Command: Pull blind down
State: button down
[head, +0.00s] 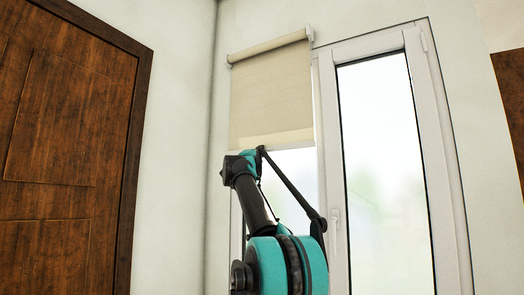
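The beige roller blind (272,95) hangs from a roller at the top of the left window pane. It is partly lowered. Its bottom bar (290,138) hangs level across the pane, with bare bright glass showing below it. My arm rises in front of the window from the bottom of the picture. Its upper teal joint overlaps the lower left part of the bottom bar in the picture; I cannot tell whether it touches. No gripper fingers can be made out. No pull cord or chain can be made out clearly.
A tall white-framed glass door or window (385,170) stands to the right of the blind, with a handle (335,218) on its left side. A brown wooden door (65,150) fills the left. Plain wall (180,150) lies between. Another brown wooden panel (513,100) shows at the right edge.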

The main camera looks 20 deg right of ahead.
notch_tip(320, 180, down, 60)
jog(key=shift+f, duration=0.15)
jog(key=c, duration=2)
grip_release()
jog(key=v, duration=0.7)
jog(key=shift+a, duration=0.2)
